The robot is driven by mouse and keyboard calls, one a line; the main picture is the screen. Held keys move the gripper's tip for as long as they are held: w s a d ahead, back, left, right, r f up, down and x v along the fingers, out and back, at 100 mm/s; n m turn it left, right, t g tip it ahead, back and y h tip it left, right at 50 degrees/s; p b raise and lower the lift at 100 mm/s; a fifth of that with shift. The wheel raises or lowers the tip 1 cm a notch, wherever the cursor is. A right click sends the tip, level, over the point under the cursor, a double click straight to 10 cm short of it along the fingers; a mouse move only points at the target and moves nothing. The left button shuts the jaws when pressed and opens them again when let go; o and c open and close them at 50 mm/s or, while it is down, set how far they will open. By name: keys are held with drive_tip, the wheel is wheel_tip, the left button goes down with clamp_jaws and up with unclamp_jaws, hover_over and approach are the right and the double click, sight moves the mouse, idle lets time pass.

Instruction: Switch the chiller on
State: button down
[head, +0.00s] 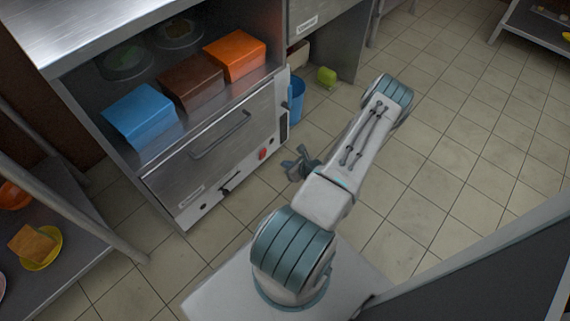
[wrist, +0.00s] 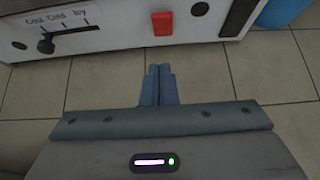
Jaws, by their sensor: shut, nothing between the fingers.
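The chiller (head: 215,142) is a steel unit under the counter at the left in the head view, with a long handle on its front. Its lower panel carries a red switch (head: 262,154), which also shows in the wrist view (wrist: 162,23) at the top middle. A slider control (wrist: 66,36) with a printed scale sits left of it. I cannot tell whether the switch is on. My gripper (head: 296,165) is in front of the panel, near the red switch and apart from it. In the wrist view its fingers (wrist: 158,85) are together and empty, pointing toward the panel.
Blue (head: 140,114), brown (head: 191,82) and orange (head: 236,54) boxes stand on the chiller's top. A blue bin (head: 296,98) stands right of the chiller. A shelf (head: 62,225) with dishes is at the lower left. The tiled floor at the right is clear.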

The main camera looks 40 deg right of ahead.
sight(263, 154)
drive_tip(key=shift+w+a+f+b, duration=0.15)
drive_tip(key=shift+w+f+b, duration=0.55)
drive_tip(key=shift+w, duration=0.95)
drive_tip(key=shift+w+a+f+b, duration=0.1)
drive_tip(key=shift+w+f+b, duration=0.35)
drive_tip(key=shift+w+b, duration=0.8)
drive_tip(key=shift+w+a+f+b, duration=0.15)
drive_tip(key=shift+w+f+b, duration=0.35)
drive_tip(key=shift+w, duration=1.5)
